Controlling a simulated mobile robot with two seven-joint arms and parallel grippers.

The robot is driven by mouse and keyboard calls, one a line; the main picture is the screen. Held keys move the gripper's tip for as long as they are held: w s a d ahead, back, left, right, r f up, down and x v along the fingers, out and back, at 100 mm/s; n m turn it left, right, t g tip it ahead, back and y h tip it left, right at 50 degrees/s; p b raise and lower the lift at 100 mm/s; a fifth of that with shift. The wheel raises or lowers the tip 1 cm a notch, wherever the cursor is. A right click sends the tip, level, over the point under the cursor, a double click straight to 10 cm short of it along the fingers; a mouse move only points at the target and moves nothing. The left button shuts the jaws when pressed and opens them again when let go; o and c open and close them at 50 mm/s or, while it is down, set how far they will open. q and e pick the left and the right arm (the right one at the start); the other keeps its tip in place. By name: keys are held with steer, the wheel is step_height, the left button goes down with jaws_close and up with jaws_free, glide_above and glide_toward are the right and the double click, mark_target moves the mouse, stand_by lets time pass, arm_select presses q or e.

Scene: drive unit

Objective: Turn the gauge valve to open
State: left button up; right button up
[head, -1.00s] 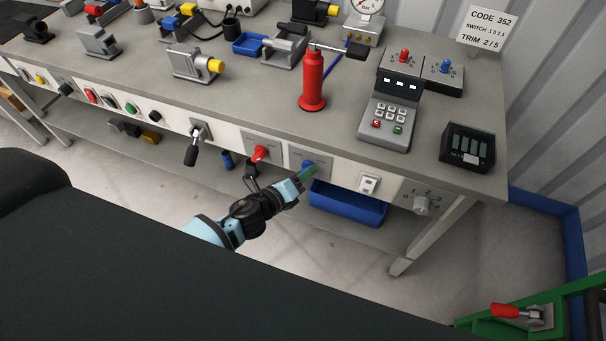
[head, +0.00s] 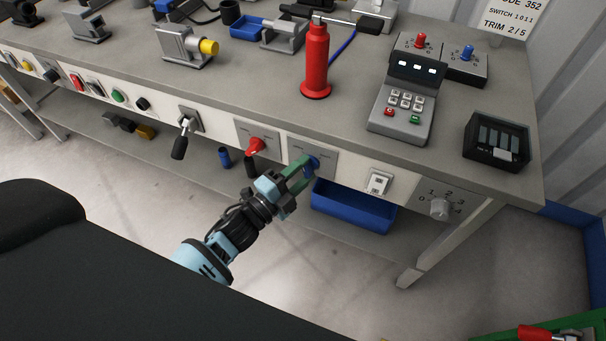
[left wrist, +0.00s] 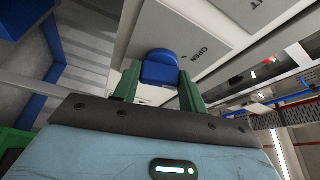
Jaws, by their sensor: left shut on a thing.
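The blue valve handle (head: 312,163) is on a grey plate on the bench's front panel. In the left wrist view the blue handle (left wrist: 160,68) lies between the two green fingers of my left gripper (left wrist: 157,88). The plate there (left wrist: 215,25) carries the word OPEN beside the handle. In the head view my left gripper (head: 300,174) reaches up to the handle from the lower left, its fingers shut on it. The fingers hide part of the handle. My right gripper is not in view.
A red handle (head: 254,147) is on the plate to the left, and a white switch (head: 378,183) and a rotary knob (head: 439,208) are to the right. A blue bin (head: 352,208) sits below the panel. The bench top (head: 270,105) holds a red cylinder (head: 316,62) and a keypad unit (head: 404,108).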

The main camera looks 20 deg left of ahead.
arm_select(q)
steer(key=shift+f+n+t+y+b, duration=0.1)
steer(key=shift+n+t+y+b, duration=0.45)
steer(key=shift+n, duration=1.1)
steer(key=shift+f+n+t+y+b, duration=0.15)
steer(key=shift+n+t+b, duration=0.65)
steer(key=shift+n, duration=0.85)
steer(key=shift+r+n, duration=0.15)
steer(key=shift+n, duration=0.15)
steer(key=o, duration=1)
steer(key=shift+s, duration=0.1)
steer(key=v, duration=0.7)
steer(key=shift+s+a, duration=0.1)
steer(key=shift+s, duration=0.2)
